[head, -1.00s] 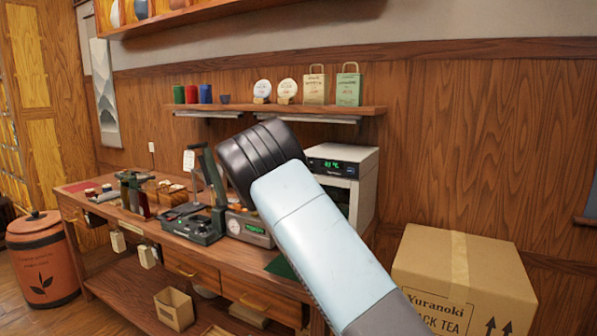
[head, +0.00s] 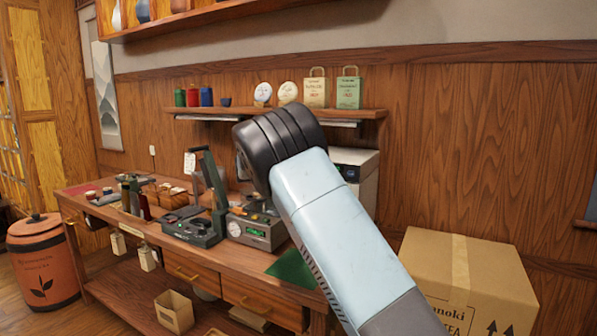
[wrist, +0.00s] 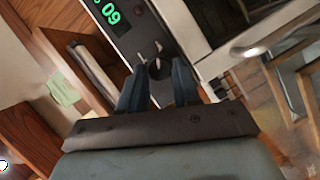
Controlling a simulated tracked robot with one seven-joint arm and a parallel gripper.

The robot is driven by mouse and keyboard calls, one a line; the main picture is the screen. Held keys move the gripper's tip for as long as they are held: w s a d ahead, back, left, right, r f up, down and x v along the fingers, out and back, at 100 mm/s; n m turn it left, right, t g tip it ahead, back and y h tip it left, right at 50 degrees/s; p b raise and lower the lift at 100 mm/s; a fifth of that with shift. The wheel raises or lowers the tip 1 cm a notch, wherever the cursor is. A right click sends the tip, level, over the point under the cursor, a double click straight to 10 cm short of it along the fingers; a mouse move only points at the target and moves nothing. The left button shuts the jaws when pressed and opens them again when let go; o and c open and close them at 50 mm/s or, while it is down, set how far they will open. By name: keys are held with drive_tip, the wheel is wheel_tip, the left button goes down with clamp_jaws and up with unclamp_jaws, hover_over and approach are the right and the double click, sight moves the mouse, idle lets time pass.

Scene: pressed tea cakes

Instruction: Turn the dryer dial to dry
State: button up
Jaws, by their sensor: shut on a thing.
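The dryer (head: 362,172) is a pale box at the right end of the workbench, mostly hidden behind my arm in the head view. In the wrist view its dark panel (wrist: 140,42) carries green digits, cut off at the top edge. The dial (wrist: 158,68) is a small dark round knob on that panel, with pale marks by it. My gripper (wrist: 158,80) is shut on the dial, a finger on each side. The dial's setting cannot be read. In the head view my gripper is hidden behind my arm.
The bench (head: 190,258) also holds a scale (head: 258,228) and a dark press-like device (head: 195,228) left of my arm. A cardboard box (head: 490,275) stands at the right. A shelf (head: 350,113) with bags and tins runs above the dryer.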

drive_tip(key=shift+d+f+m+y, duration=0.1)
drive_tip(key=shift+f+m+y, duration=0.2)
drive_tip(key=shift+m, duration=0.1)
idle(0.3)
drive_tip(key=o, duration=1.1)
drive_tip(key=shift+r, duration=0.15)
drive_tip(key=shift+c, duration=0.2)
drive_tip(key=v, duration=1.3)
drive_tip(key=shift+a, duration=0.4)
drive_tip(key=shift+s, duration=0.15)
